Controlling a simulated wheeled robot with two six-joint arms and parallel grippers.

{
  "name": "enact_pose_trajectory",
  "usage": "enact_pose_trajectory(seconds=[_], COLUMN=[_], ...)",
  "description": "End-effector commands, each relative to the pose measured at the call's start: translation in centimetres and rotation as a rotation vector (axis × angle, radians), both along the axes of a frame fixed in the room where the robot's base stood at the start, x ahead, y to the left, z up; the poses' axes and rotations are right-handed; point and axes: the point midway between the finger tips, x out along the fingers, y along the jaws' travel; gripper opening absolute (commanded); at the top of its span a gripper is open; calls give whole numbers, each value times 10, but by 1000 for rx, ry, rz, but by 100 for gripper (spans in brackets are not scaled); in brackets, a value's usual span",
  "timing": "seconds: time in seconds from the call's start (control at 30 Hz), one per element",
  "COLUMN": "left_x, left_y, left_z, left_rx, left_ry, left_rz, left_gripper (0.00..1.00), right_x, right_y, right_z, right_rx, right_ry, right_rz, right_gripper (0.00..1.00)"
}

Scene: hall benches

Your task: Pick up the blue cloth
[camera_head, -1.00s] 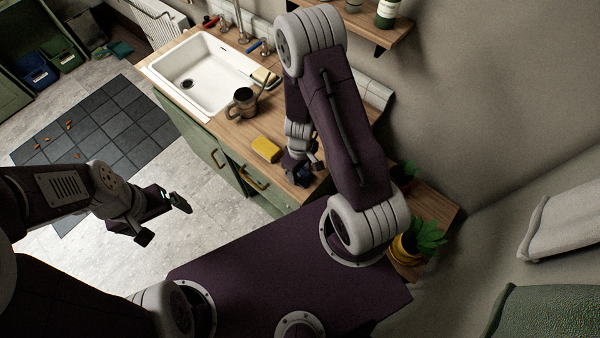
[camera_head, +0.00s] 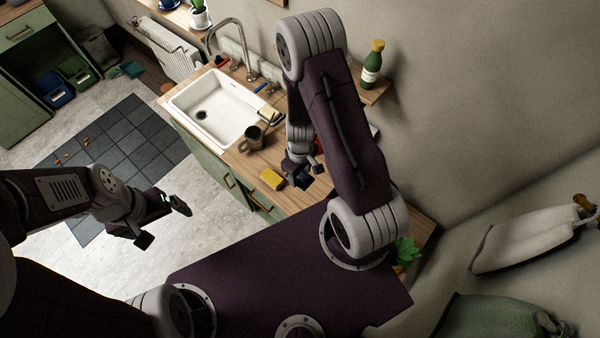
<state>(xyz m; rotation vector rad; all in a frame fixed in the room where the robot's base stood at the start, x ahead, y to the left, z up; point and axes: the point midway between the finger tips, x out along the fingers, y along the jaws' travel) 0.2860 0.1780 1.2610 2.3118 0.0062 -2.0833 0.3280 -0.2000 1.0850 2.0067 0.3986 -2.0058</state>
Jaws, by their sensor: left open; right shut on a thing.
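My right gripper (camera_head: 303,176) is over the wooden counter, beside the yellow sponge. It is shut on a small dark blue thing (camera_head: 303,183), which appears to be the blue cloth. Most of the cloth is hidden by the fingers and it is too small to see its shape well. I cannot tell whether it still touches the counter. My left gripper (camera_head: 163,222) is open and empty, above the pale floor at the left, well away from the counter.
The wooden counter (camera_head: 238,162) holds a white sink (camera_head: 222,120), a dark mug (camera_head: 252,138) and the yellow sponge (camera_head: 271,179). A green bottle (camera_head: 371,68) stands on a wall shelf. A potted plant (camera_head: 406,250) is at the right. The floor at left is mostly clear.

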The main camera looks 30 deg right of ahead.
Motion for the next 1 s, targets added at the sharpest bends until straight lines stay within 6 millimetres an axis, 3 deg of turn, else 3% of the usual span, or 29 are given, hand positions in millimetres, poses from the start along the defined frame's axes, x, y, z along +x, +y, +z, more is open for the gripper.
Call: enact_pose_trajectory(seconds=[0.03, 0.13, 0.2, 0.43, 0.87, 1.0], left_x=[0, 0, 0, 0, 0, 0], left_y=[0, 0, 0, 0, 0, 0], left_z=[33, 58, 47, 49, 49, 34], left_rx=[0, 0, 0, 0, 0, 0], left_ry=[0, 0, -1, 1, 0, 0], left_rz=[0, 0, 0, 0, 0, 0], left_gripper=[98, 98, 98, 98, 98, 98], right_x=[0, 0, 0, 0, 0, 1], right_y=[0, 0, 1, 1, 0, 1], right_z=[33, 58, 53, 67, 69, 54], right_rx=[0, 0, 4, 3, 0, 0], right_ry=[0, 0, -2, -1, 0, 0], right_rz=[1, 1, 2, 1, 0, 2], right_gripper=[6, 6, 6, 6, 6, 6])
